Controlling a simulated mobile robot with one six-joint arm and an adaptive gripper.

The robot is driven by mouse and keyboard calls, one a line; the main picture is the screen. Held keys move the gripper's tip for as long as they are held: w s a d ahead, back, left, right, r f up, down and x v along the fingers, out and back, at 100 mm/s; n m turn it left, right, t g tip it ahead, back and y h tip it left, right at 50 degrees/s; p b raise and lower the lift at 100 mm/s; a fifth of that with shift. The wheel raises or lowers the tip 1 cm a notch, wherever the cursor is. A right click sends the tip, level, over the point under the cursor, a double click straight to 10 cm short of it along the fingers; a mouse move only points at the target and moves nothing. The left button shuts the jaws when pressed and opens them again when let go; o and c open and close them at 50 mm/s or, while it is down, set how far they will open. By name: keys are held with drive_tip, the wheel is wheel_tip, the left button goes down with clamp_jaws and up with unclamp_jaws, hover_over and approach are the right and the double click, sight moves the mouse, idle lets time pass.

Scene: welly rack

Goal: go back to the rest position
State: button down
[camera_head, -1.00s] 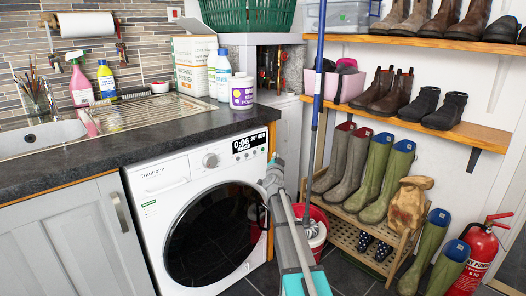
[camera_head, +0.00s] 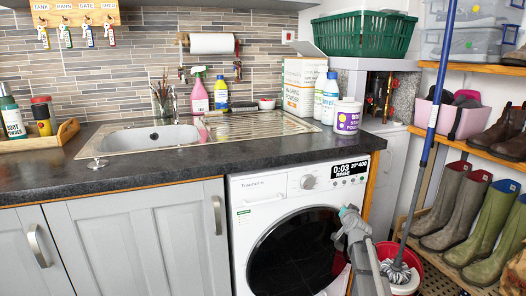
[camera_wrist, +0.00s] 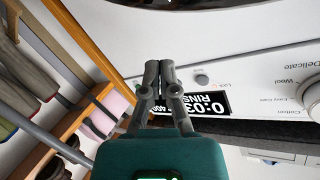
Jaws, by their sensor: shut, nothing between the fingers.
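My gripper (camera_head: 350,228) is in front of the right part of the washing machine (camera_head: 262,191), with my grey arm link rising from the lower edge of the head view. In the wrist view my gripper (camera_wrist: 160,75) has its two grey fingers together with nothing between them. Behind the fingers is the machine's panel, with a display (camera_wrist: 200,104) reading RINSE. The wrist picture is tilted, so the machine shows at an odd angle.
A mop (camera_head: 438,90) stands in a red bucket (camera_head: 400,255) right of the machine. Green wellies (camera_head: 485,225) and brown wellies (camera_head: 440,205) stand on the rack beyond. The worktop (camera_head: 120,180) with sink is on the left.

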drive_tip(key=s+a+f+n+g+y, duration=0.2)
drive_tip(key=s+a+f+g, duration=0.25)
drive_tip(key=s+a, duration=0.2)
drive_tip(key=s+a+f+n+g+y, duration=0.1)
drive_tip(key=s+a+f+n+g, duration=0.2)
drive_tip(key=s+a+f, duration=0.4)
drive_tip(key=s+f+n+g+h, duration=0.2)
drive_tip(key=s+g, duration=0.6)
drive_tip(key=s, duration=1.5)
wheel_tip(320, 180, up, 37)
drive_tip(key=p, duration=3.8)
drive_tip(key=shift+w+a+m, duration=0.4)
drive_tip(key=shift+a, duration=0.05)
